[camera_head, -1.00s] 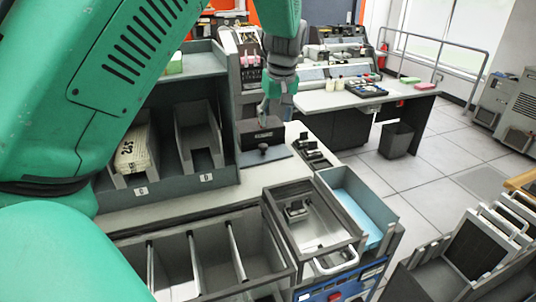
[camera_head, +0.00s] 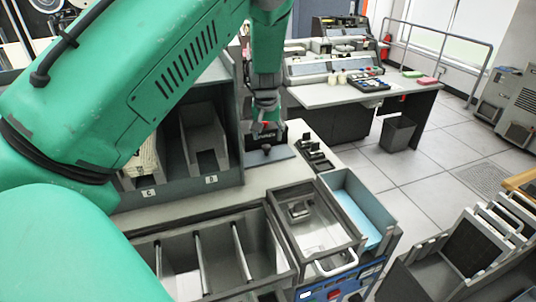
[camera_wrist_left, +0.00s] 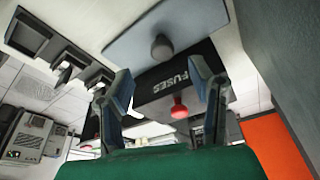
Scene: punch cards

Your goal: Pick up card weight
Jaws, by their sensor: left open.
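A flat blue-grey plate with a dark round knob, which looks like the card weight (camera_head: 267,150), lies on the pale counter beside the grey card rack. It also shows in the left wrist view, with its knob (camera_wrist_left: 162,47) beyond the fingertips. My left gripper (camera_head: 263,130) is open and empty, close to the plate on its far side. In the left wrist view the two fingers of my left gripper (camera_wrist_left: 162,82) are spread, with the knob roughly in line with the gap. Contact is not visible. My right gripper is not in view.
A black box marked FUSES (camera_wrist_left: 175,80) with a red knob stands against the plate's far side. Small black blocks (camera_head: 315,150) sit to the right. The rack wall (camera_head: 228,125) is close on the left. An open metal tray (camera_head: 325,238) is in front.

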